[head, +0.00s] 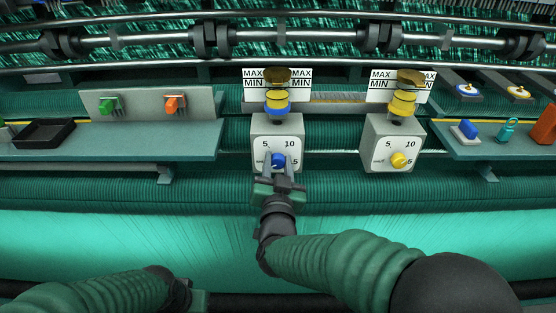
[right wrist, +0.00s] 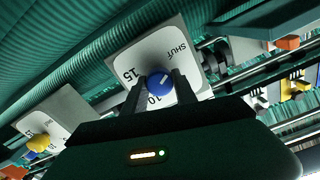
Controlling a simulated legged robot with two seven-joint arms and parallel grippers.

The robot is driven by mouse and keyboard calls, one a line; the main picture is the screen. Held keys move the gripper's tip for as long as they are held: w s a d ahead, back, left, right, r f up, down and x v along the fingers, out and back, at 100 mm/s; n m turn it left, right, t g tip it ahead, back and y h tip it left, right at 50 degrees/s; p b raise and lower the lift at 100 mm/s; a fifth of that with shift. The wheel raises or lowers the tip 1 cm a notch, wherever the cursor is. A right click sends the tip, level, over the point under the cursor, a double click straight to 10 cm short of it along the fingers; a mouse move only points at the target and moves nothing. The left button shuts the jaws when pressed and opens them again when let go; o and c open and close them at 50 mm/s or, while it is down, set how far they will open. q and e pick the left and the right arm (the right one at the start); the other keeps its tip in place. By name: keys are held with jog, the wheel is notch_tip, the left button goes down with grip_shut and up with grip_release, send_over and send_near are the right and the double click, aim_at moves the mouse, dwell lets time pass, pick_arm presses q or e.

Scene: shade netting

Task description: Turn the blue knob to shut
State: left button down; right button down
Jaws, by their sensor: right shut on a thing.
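The blue knob (head: 278,160) is on the front of a light grey box (head: 262,124) with a numbered dial, left of a similar box with a yellow knob (head: 398,160). In the right wrist view the blue knob (right wrist: 159,84) has a short white mark on its face, toward the upper right; the word SHUT is printed up and right of it. My right gripper (head: 279,164) is shut on the blue knob, one finger on each side. My left gripper (head: 198,298) is low at the bottom left, away from the boxes; its fingers are not clear.
A blue-and-yellow float column (head: 277,101) stands above the blue knob's box, before a MAX/MIN plate. The right shelf (head: 500,150) holds small coloured items. Green netting lies below.

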jog(key=shift+s+a+f, duration=0.1)
jog(key=shift+f, duration=0.3)
jog(key=c, duration=1.3)
grip_release()
jog(key=o, duration=0.3)
jog(key=shift+r, duration=0.25)
